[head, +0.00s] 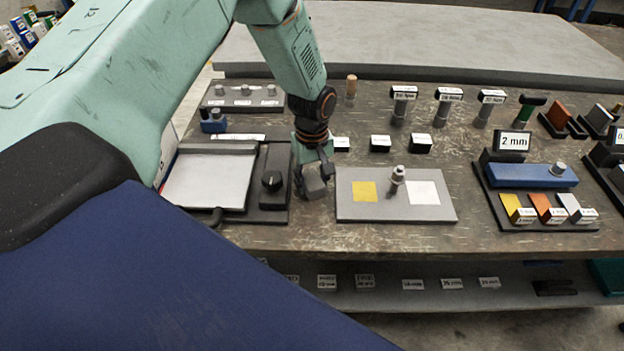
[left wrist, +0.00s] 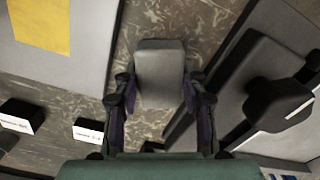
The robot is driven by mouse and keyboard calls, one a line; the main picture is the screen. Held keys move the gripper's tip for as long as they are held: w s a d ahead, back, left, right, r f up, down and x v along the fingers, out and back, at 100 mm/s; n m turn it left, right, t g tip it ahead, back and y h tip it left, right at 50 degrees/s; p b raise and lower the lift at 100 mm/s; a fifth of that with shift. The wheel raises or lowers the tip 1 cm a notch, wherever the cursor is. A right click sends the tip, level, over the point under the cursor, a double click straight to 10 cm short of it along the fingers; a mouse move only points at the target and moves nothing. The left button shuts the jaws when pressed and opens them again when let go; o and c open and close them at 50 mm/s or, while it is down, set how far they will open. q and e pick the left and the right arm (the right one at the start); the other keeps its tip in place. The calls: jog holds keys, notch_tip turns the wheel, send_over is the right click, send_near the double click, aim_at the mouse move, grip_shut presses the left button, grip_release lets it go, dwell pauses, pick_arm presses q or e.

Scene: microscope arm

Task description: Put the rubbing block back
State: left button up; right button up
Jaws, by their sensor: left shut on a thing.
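A grey block with rounded edges (head: 313,189), which I take to be the rubbing block, is between the fingers of my left gripper (head: 314,172). In the left wrist view the block (left wrist: 160,72) sits between the two fingers of my left gripper (left wrist: 160,105), which are shut on its sides. The block is over the strip of table between the black-based device and the grey plate. I cannot tell if it touches the table. My right gripper is out of view.
The black-based device with a knob (head: 271,181) and white pad (head: 208,182) is close on the left. The grey plate (head: 395,212) with yellow and white squares and a small metal post (head: 397,181) is close on the right. Small black label blocks (head: 380,144) stand behind.

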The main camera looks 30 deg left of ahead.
aim_at(313, 180)
pick_arm(q)
jog(key=o, duration=1.2)
jog(key=shift+s+d+r, duration=0.15)
jog(key=shift+d, duration=0.1)
jog(key=shift+a, duration=0.15)
notch_tip(313, 180, up, 12)
jog(key=shift+p, duration=0.6)
